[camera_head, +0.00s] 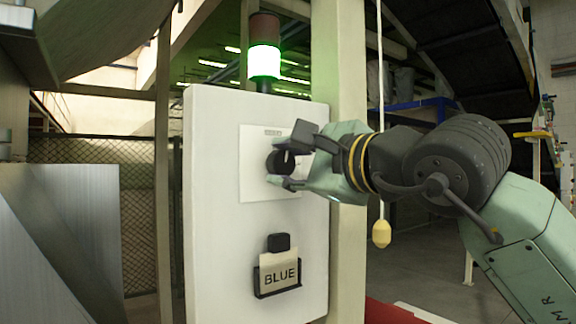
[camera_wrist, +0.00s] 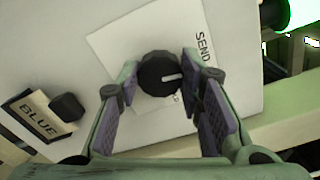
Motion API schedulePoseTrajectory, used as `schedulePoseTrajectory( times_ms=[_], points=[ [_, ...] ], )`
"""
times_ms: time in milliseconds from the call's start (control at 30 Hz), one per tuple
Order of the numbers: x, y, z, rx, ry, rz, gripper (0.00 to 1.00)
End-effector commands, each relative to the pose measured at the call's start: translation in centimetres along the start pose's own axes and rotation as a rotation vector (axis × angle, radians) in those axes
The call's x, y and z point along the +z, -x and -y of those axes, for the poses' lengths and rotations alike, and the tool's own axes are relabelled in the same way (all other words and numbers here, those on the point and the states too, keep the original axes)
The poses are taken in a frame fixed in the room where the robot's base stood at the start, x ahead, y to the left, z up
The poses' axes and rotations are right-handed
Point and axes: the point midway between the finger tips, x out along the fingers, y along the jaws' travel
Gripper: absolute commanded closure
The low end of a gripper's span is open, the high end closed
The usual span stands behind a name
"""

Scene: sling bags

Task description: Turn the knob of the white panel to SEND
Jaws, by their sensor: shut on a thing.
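The white panel (camera_head: 210,215) is an upright box on a post. A pale plate (camera_head: 253,180) on its upper face carries a round black knob (camera_head: 276,161). In the wrist view the knob (camera_wrist: 155,76) sits between the two finger pads of my gripper (camera_wrist: 160,70), which is shut on it. The knob's white pointer mark points right in that view, towards the side with the word SEND (camera_wrist: 203,47), which is the plate's top. Other lettering near the right finger is partly hidden. In the head view my gripper (camera_head: 287,160) reaches the knob from the right.
A lit green-white lamp (camera_head: 264,62) stands on top of the panel. A BLUE card (camera_head: 280,274) sits in a black holder low on the panel, below a small black block (camera_head: 279,242). A pull cord with a yellow end (camera_head: 381,233) hangs near my arm.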

Motion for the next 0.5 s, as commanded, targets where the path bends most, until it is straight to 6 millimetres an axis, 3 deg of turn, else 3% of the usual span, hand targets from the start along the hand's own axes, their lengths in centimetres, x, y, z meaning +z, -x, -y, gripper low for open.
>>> schedulePoseTrajectory(
  times_ms=[500],
  points=[
    [0.0,0.0,-0.03,0.0,0.162,0.0,0.94]
  ],
)
